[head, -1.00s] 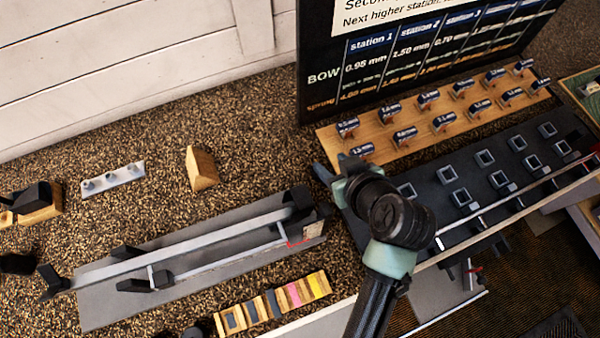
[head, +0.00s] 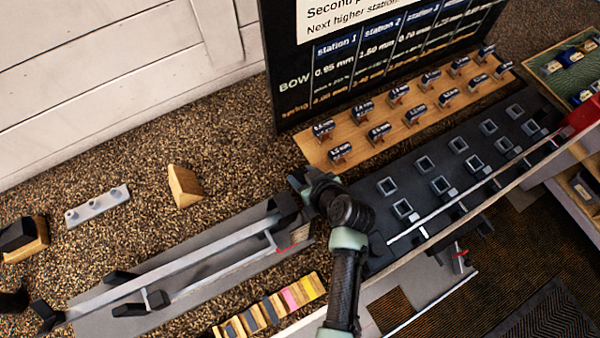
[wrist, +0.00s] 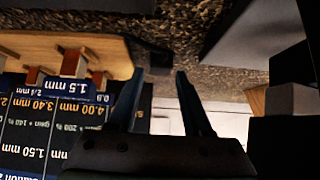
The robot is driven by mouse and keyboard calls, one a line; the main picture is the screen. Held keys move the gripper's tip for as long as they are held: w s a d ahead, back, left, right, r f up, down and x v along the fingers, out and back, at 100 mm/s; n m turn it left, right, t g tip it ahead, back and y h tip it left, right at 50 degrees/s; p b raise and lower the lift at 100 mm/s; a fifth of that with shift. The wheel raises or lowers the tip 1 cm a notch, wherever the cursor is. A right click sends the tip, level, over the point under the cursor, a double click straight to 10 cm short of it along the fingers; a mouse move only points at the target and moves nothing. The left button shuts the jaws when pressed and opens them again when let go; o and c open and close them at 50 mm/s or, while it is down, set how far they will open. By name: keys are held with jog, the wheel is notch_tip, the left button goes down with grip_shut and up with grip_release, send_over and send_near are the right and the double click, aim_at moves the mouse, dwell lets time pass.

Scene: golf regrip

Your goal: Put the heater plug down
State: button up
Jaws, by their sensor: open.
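My gripper (wrist: 158,88) is open in the wrist view, its two dark fingers apart with nothing held between them. A small dark block (wrist: 152,56) shows just beyond the fingertips. I cannot tell whether it is the heater plug, and I cannot pick the plug out for sure in the head view. There my gripper (head: 298,182) is over the counter, between the right end of the long grey fixture (head: 95,315) and the wooden rack. My arm hides part of the counter there.
The wooden rack (head: 312,148) of labelled pieces stands before the black station board (head: 287,75). A dark tray of square sockets (head: 425,163) lies to the right. A wooden wedge (head: 184,187), a pegged light plate (head: 97,206) and a strip of coloured swatches (head: 268,308) lie on the speckled counter.

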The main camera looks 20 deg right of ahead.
jog(key=shift+x, duration=1.05)
jog(key=shift+c, duration=0.2)
grip_shut()
jog(key=shift+r, duration=0.1)
